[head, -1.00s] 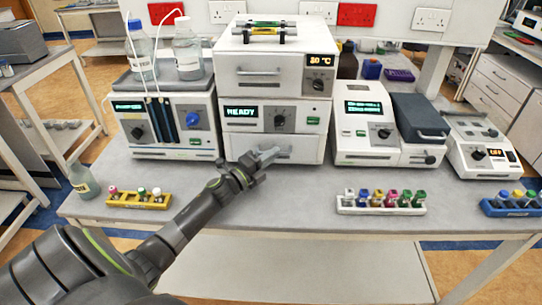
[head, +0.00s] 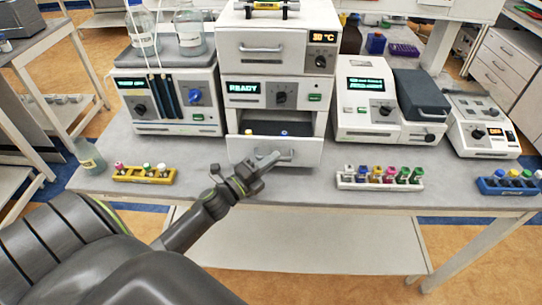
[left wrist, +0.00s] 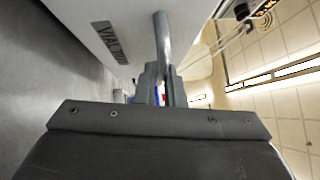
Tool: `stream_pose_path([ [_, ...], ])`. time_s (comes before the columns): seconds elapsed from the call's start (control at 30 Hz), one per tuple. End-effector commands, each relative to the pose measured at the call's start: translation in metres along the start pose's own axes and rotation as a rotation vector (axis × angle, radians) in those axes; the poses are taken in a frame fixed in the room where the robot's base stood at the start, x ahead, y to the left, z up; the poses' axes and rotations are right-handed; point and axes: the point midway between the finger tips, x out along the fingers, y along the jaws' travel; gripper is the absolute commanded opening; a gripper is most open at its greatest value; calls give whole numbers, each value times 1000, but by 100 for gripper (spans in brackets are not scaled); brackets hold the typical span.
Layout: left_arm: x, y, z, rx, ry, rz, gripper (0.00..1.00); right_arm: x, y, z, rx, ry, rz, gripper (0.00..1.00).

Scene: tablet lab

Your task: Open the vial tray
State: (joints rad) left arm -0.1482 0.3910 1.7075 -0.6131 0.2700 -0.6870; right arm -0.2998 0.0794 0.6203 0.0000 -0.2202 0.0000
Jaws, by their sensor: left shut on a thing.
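The vial tray (head: 240,151) is the bottom drawer of the white stacked instrument in the middle of the table. It stands pulled out toward me, and its dark interior shows behind the front panel. My left gripper (head: 266,163) is shut on the tray's handle (head: 286,155), a grey bar on the front panel. In the left wrist view, the fingers (left wrist: 162,88) close around the handle bar (left wrist: 162,40), beside the labelled tray front (left wrist: 100,22). My right gripper is not in view.
A yellow rack (head: 144,174) with vials stands to the left, a white rack (head: 380,179) to the right, and a blue rack (head: 508,187) at the far right. The table front between the yellow and white racks is mostly clear.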

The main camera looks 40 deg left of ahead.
Motion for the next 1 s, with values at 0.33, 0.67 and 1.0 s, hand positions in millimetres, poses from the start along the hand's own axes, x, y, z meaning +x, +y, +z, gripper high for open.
stream_pose_path([
  [0.33,0,1,1,0,-1,2,31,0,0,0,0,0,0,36],
  [0.67,-9,3,1,3,-1,2,31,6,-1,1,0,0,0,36],
  [1.0,-63,6,0,1,2,4,31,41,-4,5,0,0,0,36],
])
